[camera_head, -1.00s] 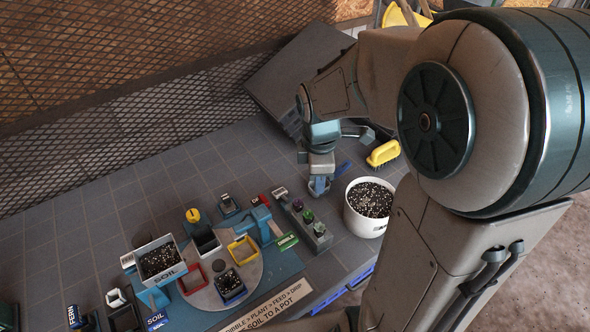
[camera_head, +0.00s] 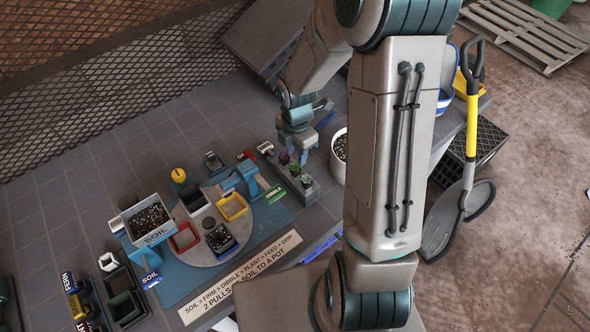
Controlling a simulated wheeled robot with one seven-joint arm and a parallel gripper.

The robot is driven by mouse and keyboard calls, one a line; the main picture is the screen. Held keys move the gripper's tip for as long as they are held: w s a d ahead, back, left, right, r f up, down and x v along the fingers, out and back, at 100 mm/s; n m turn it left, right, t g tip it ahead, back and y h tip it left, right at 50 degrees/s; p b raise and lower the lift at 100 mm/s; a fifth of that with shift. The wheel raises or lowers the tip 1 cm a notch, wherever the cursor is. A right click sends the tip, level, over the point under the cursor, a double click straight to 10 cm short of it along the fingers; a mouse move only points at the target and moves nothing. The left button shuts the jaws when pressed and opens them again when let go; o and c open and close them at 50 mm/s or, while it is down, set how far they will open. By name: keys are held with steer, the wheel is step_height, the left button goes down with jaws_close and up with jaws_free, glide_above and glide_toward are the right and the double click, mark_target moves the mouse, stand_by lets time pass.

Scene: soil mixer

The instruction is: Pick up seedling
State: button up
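Small seedling plugs stand in a grey rack (camera_head: 311,194) on the bench, right of the turntable. A purple seedling (camera_head: 284,159) is at the far end, a green seedling (camera_head: 295,170) in the middle and a darker one (camera_head: 306,181) at the near end. My gripper (camera_head: 302,156) points down just behind and above the rack, close to the seedlings. Its fingers are small and partly merge with the rack in this view, so I cannot tell their opening or any contact.
A round turntable (camera_head: 203,241) carries several square pots, including a soil-filled one (camera_head: 221,240). A soil hopper (camera_head: 150,222) stands at its left. A white bucket of soil (camera_head: 338,160) is right of the rack, partly behind my arm. A lettered sign (camera_head: 240,277) lies along the front.

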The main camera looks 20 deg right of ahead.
mark_target(294, 167)
steer(key=f, duration=0.4)
steer(key=shift+a+f+p, duration=0.15)
steer(key=shift+a+p, duration=0.15)
steer(key=shift+a, duration=0.1)
steer(key=shift+f, duration=0.6)
steer(key=c, duration=0.6)
